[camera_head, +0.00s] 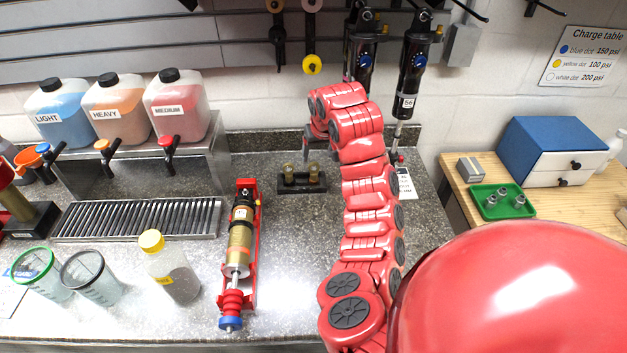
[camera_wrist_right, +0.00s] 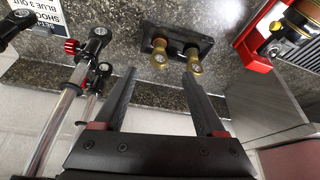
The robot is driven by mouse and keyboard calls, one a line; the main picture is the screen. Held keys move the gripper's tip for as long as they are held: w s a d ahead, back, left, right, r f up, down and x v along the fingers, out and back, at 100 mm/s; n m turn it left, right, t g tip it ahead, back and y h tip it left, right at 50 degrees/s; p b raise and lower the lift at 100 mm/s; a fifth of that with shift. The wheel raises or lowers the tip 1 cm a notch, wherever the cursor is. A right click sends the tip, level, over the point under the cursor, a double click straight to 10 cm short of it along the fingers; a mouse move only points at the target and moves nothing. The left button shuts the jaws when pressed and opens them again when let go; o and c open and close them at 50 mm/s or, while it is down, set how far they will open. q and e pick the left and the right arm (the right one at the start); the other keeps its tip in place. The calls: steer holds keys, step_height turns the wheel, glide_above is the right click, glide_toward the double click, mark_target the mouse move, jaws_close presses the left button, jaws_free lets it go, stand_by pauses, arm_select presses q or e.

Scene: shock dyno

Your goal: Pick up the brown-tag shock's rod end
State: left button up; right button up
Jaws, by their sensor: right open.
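Two black-and-silver shocks hang on the wall in the head view, one (camera_head: 363,62) left of the other (camera_head: 410,75); my right arm hides the left one's lower part. I cannot make out a brown tag on either. In the right wrist view, chrome rods end in black eyes, one upper (camera_wrist_right: 98,33) and one lower (camera_wrist_right: 104,68), with red knobs beside them. My right gripper (camera_wrist_right: 161,68) is open and empty. Its fingers point toward a black block (camera_wrist_right: 177,40) with two brass pieces, apart from the black eyes, which lie to the left. My left gripper is out of view.
A shock in a red cradle (camera_head: 240,250) lies on the counter, left of my right arm. Bottles on a dispenser stand (camera_head: 190,150), a drip grate (camera_head: 140,218) and cups are further left. A green tray (camera_head: 478,209) and blue drawer box (camera_head: 545,140) are at right.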

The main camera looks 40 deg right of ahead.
mark_target(314, 169)
steer(key=p+x, duration=0.4)
steer(key=x, duration=0.4)
steer(key=shift+w+d+p, duration=0.1)
steer(key=shift+w+p, duration=0.1)
steer(key=shift+p, duration=0.1)
steer(key=shift+x, duration=0.85)
jaws_close()
